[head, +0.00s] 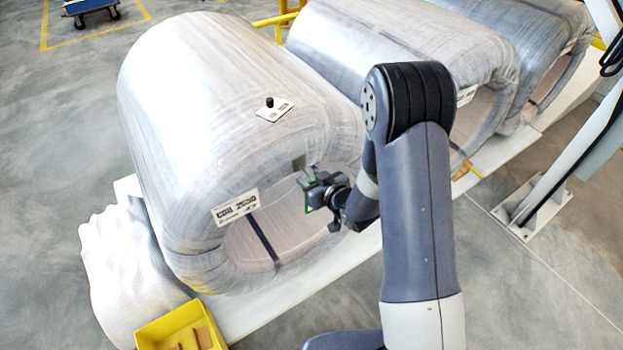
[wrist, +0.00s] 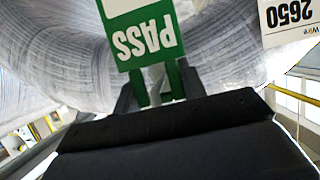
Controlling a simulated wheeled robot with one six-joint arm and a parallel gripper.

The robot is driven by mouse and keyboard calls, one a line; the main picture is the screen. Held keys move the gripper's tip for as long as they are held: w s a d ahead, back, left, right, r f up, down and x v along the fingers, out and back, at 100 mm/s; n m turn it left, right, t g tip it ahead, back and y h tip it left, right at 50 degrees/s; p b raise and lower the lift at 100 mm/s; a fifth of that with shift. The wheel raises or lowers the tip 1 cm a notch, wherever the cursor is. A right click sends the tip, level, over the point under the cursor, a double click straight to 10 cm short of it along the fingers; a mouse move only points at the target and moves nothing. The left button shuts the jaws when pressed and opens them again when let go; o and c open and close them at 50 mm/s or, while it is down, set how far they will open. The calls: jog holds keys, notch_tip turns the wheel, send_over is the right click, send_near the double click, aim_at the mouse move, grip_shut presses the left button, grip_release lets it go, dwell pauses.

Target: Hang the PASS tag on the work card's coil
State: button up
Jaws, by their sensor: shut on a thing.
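My gripper (head: 318,190) is in front of the nearest film-wrapped coil (head: 195,100), by the upper edge of its bore. In the wrist view my gripper (wrist: 157,92) is shut on the green and white PASS tag (wrist: 145,45), which appears upside down. The tag's top part runs out of the picture. The wrapped coil (wrist: 60,60) fills the background there. A white label (head: 235,207) on the coil's face seems to read COIL 2650; 2650 also shows on the label in the wrist view (wrist: 290,20). A small card (head: 275,112) under a black knob lies on top of the coil; its print is too small to read.
More wrapped coils (head: 400,40) stand in a row behind. A yellow bin (head: 155,338) with brown pieces and crumpled white film (head: 125,270) are at the lower left. A white post (head: 565,140) stands at the right.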

jog(key=o, duration=1.3)
jog(key=b+v, duration=0.1)
jog(key=v, duration=0.9)
jog(key=shift+s+d, duration=0.25)
jog(key=shift+s, duration=0.05)
jog(key=shift+r, duration=0.1)
jog(key=p+x, duration=0.1)
jog(key=x, duration=1)
jog(key=shift+r, duration=0.15)
jog(key=shift+s+d+r+p, duration=0.25)
jog(key=shift+s+r+p, duration=0.15)
jog(key=shift+p, duration=0.45)
jog(key=shift+s+f, duration=0.1)
